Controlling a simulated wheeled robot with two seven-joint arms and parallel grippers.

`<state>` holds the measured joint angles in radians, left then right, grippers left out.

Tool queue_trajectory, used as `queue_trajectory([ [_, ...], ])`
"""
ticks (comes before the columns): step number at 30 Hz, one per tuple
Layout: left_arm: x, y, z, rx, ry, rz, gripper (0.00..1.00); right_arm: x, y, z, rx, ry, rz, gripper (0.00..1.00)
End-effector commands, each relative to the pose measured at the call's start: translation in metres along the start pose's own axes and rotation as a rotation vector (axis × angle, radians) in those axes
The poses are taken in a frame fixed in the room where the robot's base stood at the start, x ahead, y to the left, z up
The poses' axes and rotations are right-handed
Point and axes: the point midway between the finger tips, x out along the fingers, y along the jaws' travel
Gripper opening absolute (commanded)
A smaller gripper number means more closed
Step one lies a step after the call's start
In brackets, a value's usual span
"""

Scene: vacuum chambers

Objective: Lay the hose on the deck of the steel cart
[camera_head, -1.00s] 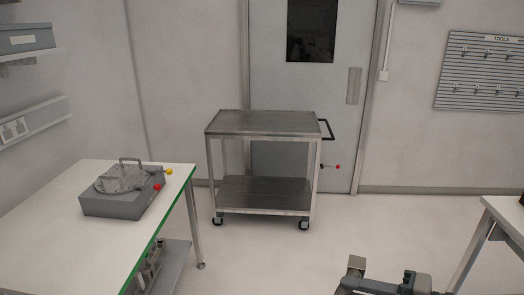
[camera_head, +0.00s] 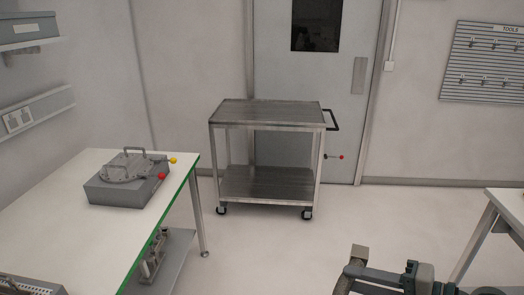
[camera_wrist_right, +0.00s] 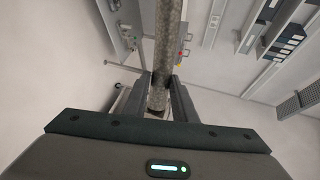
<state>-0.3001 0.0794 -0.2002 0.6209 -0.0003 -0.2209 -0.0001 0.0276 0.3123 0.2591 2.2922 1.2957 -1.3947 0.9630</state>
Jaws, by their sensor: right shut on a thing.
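The steel cart (camera_head: 268,113) stands in the middle of the head view, in front of a door. Its top deck is bare, and a lower shelf (camera_head: 268,183) is below. My right gripper (camera_head: 349,277) is at the bottom right of the head view, nearer to me than the cart and apart from it. It is shut on the hose (camera_wrist_right: 167,45), a grey mottled tube between its two fingers in the right wrist view. A blunt grey-brown end of the hose (camera_head: 360,253) shows above the gripper in the head view. My left gripper is not in view.
A white bench (camera_head: 80,235) with a green edge stands at left, bearing a grey lidded chamber (camera_head: 128,182). Another table (camera_head: 507,205) stands at the right edge. The floor (camera_head: 265,250) between them is clear up to the cart. A tool board (camera_head: 487,62) hangs at right.

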Motion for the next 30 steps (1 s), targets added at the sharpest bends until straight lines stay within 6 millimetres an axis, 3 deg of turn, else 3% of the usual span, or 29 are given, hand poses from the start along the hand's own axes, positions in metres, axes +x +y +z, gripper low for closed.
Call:
queue_trajectory([
  [14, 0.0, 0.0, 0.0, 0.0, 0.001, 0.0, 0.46, 0.005, 0.005, 0.003, 0.018, 0.043, -0.007, 0.0],
  [22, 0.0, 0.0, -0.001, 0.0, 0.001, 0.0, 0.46, 0.015, 0.028, 0.009, 0.09, 0.237, -0.015, 0.0],
  [30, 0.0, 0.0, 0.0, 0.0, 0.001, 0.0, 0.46, 0.01, 0.045, 0.011, 0.143, 0.41, -0.006, 0.0],
])
